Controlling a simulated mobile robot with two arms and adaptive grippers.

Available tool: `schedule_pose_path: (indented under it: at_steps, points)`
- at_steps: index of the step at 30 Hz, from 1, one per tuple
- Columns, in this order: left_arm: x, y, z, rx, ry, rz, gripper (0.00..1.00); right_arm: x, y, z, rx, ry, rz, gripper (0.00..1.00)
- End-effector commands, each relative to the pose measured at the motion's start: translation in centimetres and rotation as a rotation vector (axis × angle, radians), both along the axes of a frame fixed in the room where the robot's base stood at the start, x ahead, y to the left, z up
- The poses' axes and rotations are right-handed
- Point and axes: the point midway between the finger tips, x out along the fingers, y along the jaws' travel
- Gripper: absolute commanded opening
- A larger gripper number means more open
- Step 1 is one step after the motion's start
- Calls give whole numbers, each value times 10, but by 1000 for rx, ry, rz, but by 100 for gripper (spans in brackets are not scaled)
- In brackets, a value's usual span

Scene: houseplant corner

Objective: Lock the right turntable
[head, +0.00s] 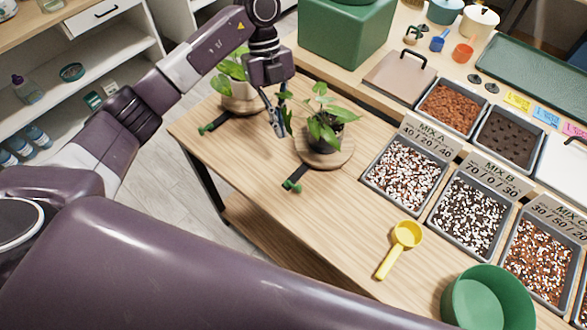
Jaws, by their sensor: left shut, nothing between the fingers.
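The right turntable (338,159) is a round wooden disc on the table, bearing a leafy plant in a dark pot (325,138). A dark bar with a green knob (291,185) sticks out from its front left edge. The left turntable (240,110) bears a plant in a pale pot and has a similar bar with a green end (207,128). My left gripper (279,131) is shut and empty, pointing down between the two plants, just left of the right plant's leaves. I cannot tell whether it touches them. My right gripper is not in view.
Trays of mix (401,172) line the right side. A yellow scoop (402,248) and a green pot (486,300) are at the front right. A green box (347,30) stands behind. The table (330,215) is clear in front of the right turntable.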

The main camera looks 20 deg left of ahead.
Motion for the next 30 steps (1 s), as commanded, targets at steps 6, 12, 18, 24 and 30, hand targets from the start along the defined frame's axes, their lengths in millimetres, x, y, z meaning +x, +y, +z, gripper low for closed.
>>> schedule_pose_path:
  at_steps: [6,12,18,24,30]
  points:
    - [-5,-5,-14,-1,3,-2,0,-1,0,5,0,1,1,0]
    - [-17,-15,-50,-3,6,-3,0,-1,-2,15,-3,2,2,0]
    - [-28,-27,-90,-4,5,-2,0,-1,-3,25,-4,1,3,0]
    - [-48,-45,-91,-4,0,-4,0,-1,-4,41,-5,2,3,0]
    - [-56,-53,-93,-4,-1,-2,0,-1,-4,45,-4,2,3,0]
